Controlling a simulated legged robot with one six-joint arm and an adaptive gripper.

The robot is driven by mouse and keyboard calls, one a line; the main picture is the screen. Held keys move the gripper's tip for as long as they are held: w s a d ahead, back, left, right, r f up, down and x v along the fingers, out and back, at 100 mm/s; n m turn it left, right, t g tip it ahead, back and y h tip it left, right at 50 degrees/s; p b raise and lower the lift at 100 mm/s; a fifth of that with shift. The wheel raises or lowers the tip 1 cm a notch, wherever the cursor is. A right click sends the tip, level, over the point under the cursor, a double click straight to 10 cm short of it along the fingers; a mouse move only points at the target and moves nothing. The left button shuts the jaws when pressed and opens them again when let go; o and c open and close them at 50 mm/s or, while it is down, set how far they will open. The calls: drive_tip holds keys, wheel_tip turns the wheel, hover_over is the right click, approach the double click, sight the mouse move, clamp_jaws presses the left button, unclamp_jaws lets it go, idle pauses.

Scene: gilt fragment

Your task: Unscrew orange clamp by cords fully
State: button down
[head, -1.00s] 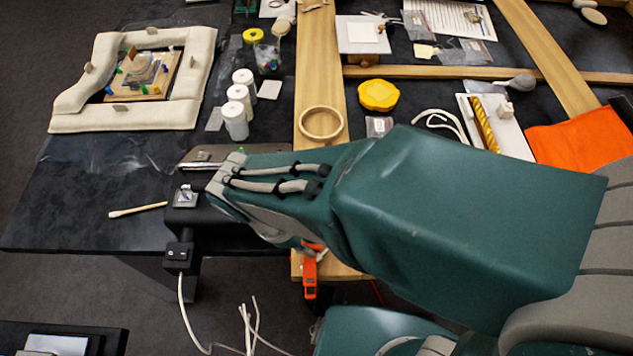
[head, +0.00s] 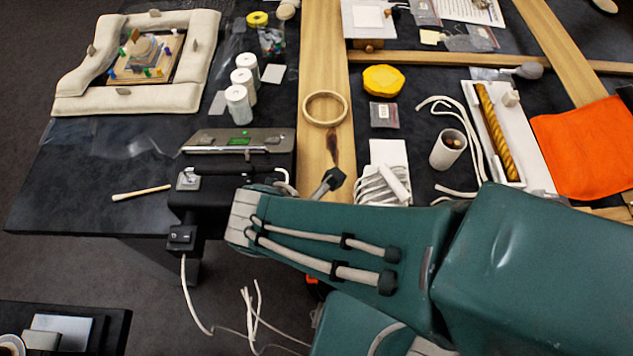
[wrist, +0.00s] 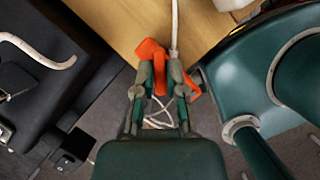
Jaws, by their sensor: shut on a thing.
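The orange clamp (wrist: 149,50) is at the edge of the wooden plank (wrist: 118,22) in the wrist view. My gripper (wrist: 160,72) is shut on the clamp, with its two fingers around the orange middle part. One orange piece shows above the left finger and another to the right of the right finger. A pale cord (wrist: 174,25) runs over the plank down to the fingers, and thin white cords show below between them. In the head view only a sliver of the clamp (head: 312,282) shows below my arm, and my gripper is hidden there.
A black device (head: 205,205) with a white cable stands at the table's front edge, left of my arm. White cords (head: 255,310) hang below the table. Behind my arm are a white cup (head: 448,149), a coil of cord (head: 378,186) and an orange cloth (head: 585,150).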

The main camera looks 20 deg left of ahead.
drive_tip(key=n+y, duration=0.2)
drive_tip(key=n, duration=0.3)
drive_tip(key=shift+d+n, duration=0.1)
drive_tip(key=shift+n, duration=0.3)
idle(0.4)
drive_tip(key=c, duration=0.7)
unclamp_jaws()
drive_tip(key=shift+w, duration=0.1)
drive_tip(key=v, duration=1.2)
drive_tip(key=shift+f, duration=0.1)
